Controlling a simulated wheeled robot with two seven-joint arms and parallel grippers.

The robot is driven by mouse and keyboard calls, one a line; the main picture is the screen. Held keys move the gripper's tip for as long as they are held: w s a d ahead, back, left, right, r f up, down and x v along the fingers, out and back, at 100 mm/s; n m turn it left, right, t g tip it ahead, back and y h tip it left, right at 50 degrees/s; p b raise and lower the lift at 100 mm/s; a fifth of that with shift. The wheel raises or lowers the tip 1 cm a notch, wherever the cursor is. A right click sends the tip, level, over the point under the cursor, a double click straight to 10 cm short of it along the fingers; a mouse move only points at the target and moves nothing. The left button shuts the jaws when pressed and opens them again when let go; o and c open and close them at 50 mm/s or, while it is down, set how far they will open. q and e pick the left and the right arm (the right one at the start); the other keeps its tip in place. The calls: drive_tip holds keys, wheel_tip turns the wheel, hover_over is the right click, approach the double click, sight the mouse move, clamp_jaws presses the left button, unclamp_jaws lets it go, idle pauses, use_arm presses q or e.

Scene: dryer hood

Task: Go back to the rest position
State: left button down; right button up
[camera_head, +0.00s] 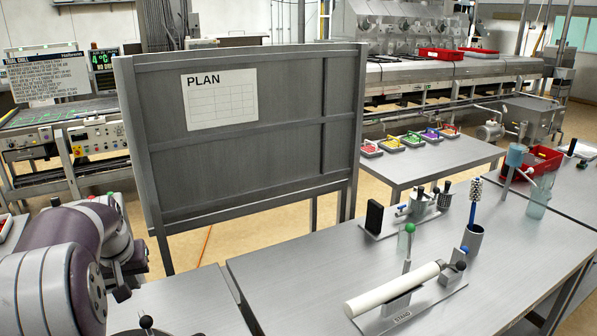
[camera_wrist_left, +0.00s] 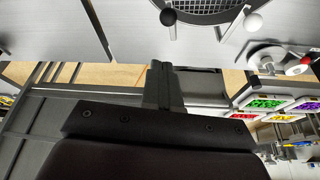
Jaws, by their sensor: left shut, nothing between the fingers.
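My left arm comes in at the lower left of the head view, purple and grey. Its dark left gripper (camera_head: 120,287) hangs at the arm's end, in front of the lower left of the grey panel and over the near left table edge. In the left wrist view the fingers (camera_wrist_left: 163,82) are together with nothing between them. The gripper is clear of the tools on the right table. My right gripper is in neither view.
The grey panel (camera_head: 275,125) with a PLAN sheet (camera_head: 220,99) stands beside the gripper. The right metal table (camera_head: 300,275) holds a white tube (camera_head: 392,290) on a stand. A black knob (camera_head: 146,321) rises near the arm. Colored trays (camera_head: 411,139) stand on a farther table.

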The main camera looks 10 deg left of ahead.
use_arm(q)
drive_tip(key=s+d+f+m, duration=0.2)
drive_tip(key=s+d+f, duration=0.2)
drive_tip(key=d, duration=0.4)
drive_tip(key=s+d+f+m+g+h+b, duration=0.1)
drive_tip(key=s+d+f, duration=0.3)
drive_tip(key=d, duration=0.5)
drive_tip(key=s+d+f+m+g+h+b, duration=0.1)
drive_tip(key=s+d+f+m, duration=0.2)
drive_tip(key=d, duration=0.6)
wheel_tip(320, 180, down, 4)
drive_tip(key=shift+s+d+r, duration=0.15)
drive_tip(key=shift+s+r, duration=0.05)
drive_tip(key=shift+s, duration=0.9)
drive_tip(key=shift+d, duration=0.1)
